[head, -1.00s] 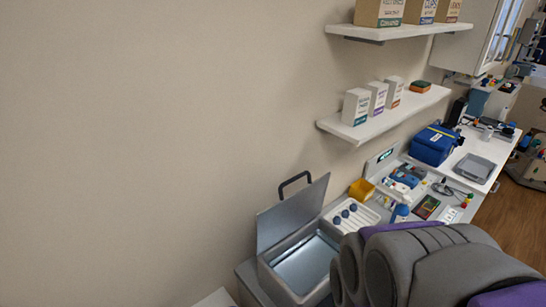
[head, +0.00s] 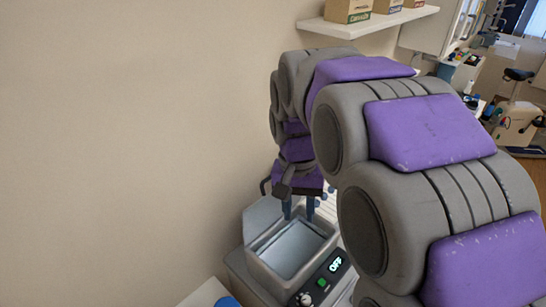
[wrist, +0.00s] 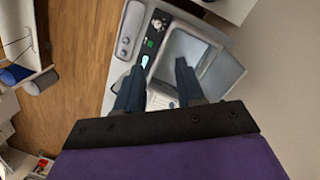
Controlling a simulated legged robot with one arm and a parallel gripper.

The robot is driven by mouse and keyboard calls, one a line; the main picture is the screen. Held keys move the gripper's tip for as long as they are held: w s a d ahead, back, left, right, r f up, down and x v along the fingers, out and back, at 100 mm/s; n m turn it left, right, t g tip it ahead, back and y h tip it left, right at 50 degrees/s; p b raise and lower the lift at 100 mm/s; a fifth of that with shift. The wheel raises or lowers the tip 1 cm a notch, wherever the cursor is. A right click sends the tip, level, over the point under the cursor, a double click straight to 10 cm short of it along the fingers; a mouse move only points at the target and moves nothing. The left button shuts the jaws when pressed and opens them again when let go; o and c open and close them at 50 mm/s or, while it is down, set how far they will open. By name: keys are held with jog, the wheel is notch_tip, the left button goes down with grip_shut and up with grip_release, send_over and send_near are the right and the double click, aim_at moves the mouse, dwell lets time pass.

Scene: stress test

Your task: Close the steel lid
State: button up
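The steel lid (head: 262,216) stands open behind the steel basin (head: 266,270), partly hidden by my gripper and arm. In the wrist view the lid (wrist: 223,76) is a grey panel at the right of the basin. My gripper (head: 299,208) hangs fingers down over the back right of the basin, near the lid. In the wrist view, its two dark fingers (wrist: 160,67) are apart with nothing between them. I cannot tell whether they touch the lid.
A control panel with a lit OFF display (head: 336,264) and a knob (head: 305,299) is on the front of the unit. A white surface with a blue object (head: 227,302) is at the lower left. My arm hides most of the counter. A shelf (head: 368,25) is above.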

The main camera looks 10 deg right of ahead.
jog(key=w+a+r+m+p, duration=0.1)
jog(key=w+r+m+p, duration=0.35)
jog(key=w, duration=0.75)
jog(key=w+a+r+m+p, duration=0.15)
jog(key=w+r+p, duration=0.45)
jog(key=w, duration=0.6)
jog(key=shift+m, duration=0.3)
jog(key=f, duration=0.6)
jog(key=s+d+f, duration=0.1)
jog(key=f, duration=0.5)
jog(key=d+f+b, duration=0.1)
jog(key=f, duration=0.5)
jog(key=shift+s+d+f, duration=0.1)
jog(key=shift+s+d, duration=0.1)
jog(key=shift+s, duration=0.05)
grip_shut()
